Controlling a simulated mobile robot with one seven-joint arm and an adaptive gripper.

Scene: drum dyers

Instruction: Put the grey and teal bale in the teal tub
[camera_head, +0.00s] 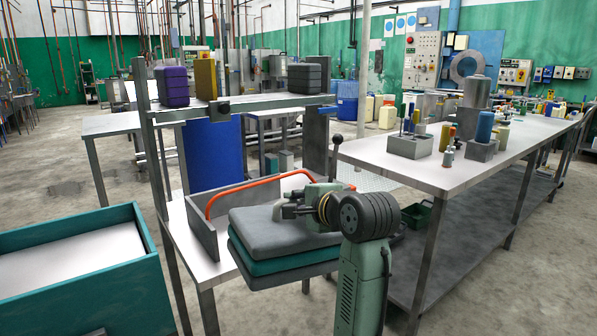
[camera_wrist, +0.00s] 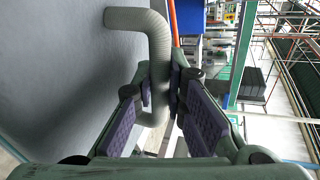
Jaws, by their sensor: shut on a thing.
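The grey and teal bale (camera_head: 268,263) is a stack of grey and teal layers with a grey tube handle on its top. It is at the front of a pale bench, and I cannot tell if it touches the bench. In the wrist view my fingers (camera_wrist: 160,112) lie on both sides of the handle, and the grey top (camera_wrist: 60,60) fills the left. The teal tub (camera_head: 105,302) stands at the far left with a pale inside; its lower part is cut off.
An orange rail (camera_head: 245,187) and a grey upright plate (camera_head: 203,233) stand on the pale bench (camera_head: 182,215). A metal post (camera_head: 153,170) stands between tub and bale. A shelf above bears purple, yellow and dark blocks. A long table (camera_head: 440,165) stands at right.

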